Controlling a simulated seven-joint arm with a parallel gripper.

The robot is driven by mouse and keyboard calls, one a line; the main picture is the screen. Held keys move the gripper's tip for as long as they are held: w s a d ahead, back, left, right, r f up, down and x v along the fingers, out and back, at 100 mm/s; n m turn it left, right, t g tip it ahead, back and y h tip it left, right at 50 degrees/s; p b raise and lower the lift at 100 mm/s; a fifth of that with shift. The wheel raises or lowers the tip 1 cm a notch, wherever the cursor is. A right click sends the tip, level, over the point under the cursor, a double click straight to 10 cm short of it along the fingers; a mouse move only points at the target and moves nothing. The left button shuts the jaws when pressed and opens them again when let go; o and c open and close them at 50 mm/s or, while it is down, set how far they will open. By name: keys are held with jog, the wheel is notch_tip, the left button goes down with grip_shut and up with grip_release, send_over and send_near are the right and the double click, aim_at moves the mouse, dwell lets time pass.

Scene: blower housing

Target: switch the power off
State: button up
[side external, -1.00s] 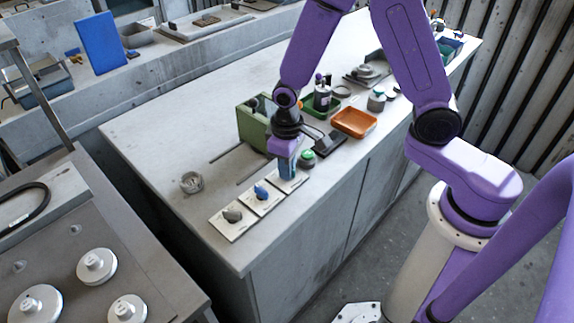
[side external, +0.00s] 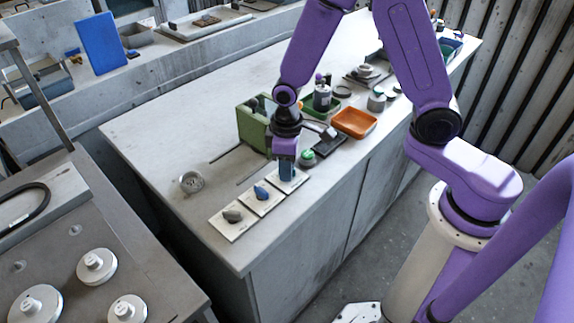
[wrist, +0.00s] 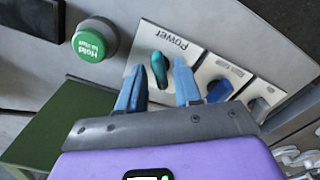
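The Power plate (wrist: 180,45) is a pale square with a teal switch knob (wrist: 159,69) on it, seen in the wrist view. My gripper (wrist: 158,82) is open, with one blue finger on each side of the teal knob; whether either finger touches it I cannot tell. In the side view my gripper (side external: 287,170) points down over the rear plate of the row, and the teal knob is hidden there. Beside it are a plate with a blue knob (wrist: 220,90) and a plate with a grey knob (wrist: 258,107); their labels are unreadable.
A green Hold to Run button (wrist: 94,40) stands next to the Power plate. A green box (side external: 252,124), a black pad (side external: 328,145) and an orange tray (side external: 354,123) lie close by. A round metal part (side external: 190,182) sits left on the bench.

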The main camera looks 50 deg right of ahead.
jog(key=shift+r, duration=2.8)
jog(key=shift+s+r, duration=0.3)
jog(key=shift+s, duration=0.1)
jog(key=s+d+r+n, duration=0.2)
jog(key=s+r, duration=0.2)
jog(key=s, duration=0.6)
jog(key=s+d+r+n, duration=0.3)
jog(key=s+r, duration=0.1)
jog(key=s, duration=0.6)
jog(key=shift+s+d+n, duration=0.15)
jog(key=shift+d+n, duration=0.15)
jog(key=shift+d, duration=0.05)
